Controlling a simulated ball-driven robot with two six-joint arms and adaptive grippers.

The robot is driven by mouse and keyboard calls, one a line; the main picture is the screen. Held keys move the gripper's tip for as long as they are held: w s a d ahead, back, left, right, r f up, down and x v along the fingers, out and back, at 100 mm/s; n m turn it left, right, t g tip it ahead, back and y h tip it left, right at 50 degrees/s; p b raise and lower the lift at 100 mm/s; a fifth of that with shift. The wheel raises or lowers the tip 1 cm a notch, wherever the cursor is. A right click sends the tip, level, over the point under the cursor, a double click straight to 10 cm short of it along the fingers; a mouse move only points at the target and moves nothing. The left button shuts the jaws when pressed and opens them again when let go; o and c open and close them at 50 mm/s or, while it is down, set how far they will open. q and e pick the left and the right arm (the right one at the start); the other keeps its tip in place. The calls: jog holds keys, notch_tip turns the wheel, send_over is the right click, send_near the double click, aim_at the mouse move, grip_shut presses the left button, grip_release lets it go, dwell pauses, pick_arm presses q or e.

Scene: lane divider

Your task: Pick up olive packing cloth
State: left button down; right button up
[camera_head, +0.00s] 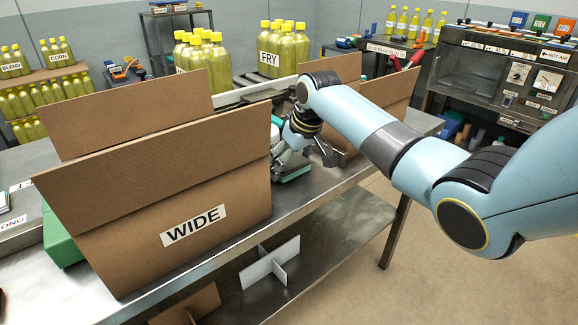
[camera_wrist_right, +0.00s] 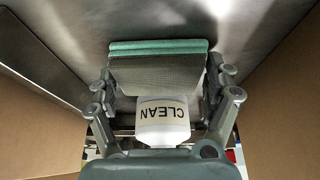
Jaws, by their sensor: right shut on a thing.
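The olive packing cloth (camera_wrist_right: 157,76) shows in the right wrist view as a grey-olive folded pad between the two fingers of my right gripper (camera_wrist_right: 161,84). My right gripper is shut on it. Teal folded layers (camera_wrist_right: 158,46) lie along its far edge; I cannot tell whether they touch the cloth. In the head view my right gripper (camera_head: 303,158) is low over the metal table between two cartons, and the cloth is mostly hidden there. My left gripper is not in view.
A white bottle labelled CLEAN (camera_wrist_right: 162,120) is close by the gripper. A large open carton labelled WIDE (camera_head: 180,190) stands left of the gripper, another open carton (camera_head: 385,92) right and behind. Yellow bottles (camera_head: 285,52) stand behind. The table's front edge is near.

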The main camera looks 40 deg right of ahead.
aim_at(290, 162)
jog(key=shift+r, duration=0.65)
notch_tip(290, 162, up, 3)
jog(key=shift+f, duration=0.1)
jog(key=s+d+r+p, duration=0.1)
jog(key=s+d+r, duration=0.6)
jog(key=s, duration=0.2)
jog(key=shift+s, duration=0.2)
